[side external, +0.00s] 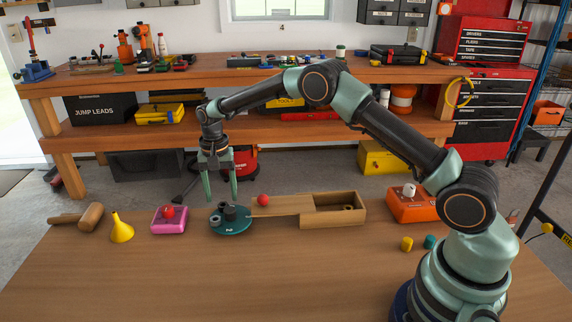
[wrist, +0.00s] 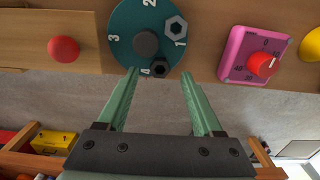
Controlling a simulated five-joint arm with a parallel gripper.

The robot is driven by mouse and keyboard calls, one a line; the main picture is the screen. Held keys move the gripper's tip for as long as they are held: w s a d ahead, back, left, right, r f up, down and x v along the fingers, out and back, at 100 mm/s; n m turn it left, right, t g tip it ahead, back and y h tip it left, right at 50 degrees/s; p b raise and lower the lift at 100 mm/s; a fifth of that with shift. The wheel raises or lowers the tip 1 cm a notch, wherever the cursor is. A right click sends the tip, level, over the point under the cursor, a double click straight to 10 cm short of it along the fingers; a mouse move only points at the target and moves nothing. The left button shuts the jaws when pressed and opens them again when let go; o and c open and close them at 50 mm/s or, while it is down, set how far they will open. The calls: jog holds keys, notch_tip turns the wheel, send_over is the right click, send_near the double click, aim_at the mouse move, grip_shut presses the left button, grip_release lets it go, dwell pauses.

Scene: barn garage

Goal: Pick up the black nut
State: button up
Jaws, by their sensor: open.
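The black nut (wrist: 160,68) lies on the teal numbered turntable (wrist: 120,40), at its rim beside the number 4. A dark round knob (wrist: 145,43) stands at the turntable's centre, and a grey nut (wrist: 176,29) lies near number 1. My gripper (wrist: 160,73) is open and empty, its two fingers pointing down with the black nut in line between their tips in the wrist view. In the side view my gripper (side external: 221,202) is over the far side of the turntable (side external: 232,228). I cannot tell the exact height of the tips over the nut.
A red ball (side external: 264,200) sits right of the turntable by a wooden box (side external: 333,221) with a flat wooden panel. A pink dial box (side external: 168,226), yellow funnel (side external: 121,231) and mallet (side external: 88,217) stand left. An orange box (side external: 412,209) is right. The table's front is mostly clear.

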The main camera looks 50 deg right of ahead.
aim_at(223, 207)
jog(key=shift+f, duration=1.4)
grip_shut()
jog(key=shift+r, duration=0.15)
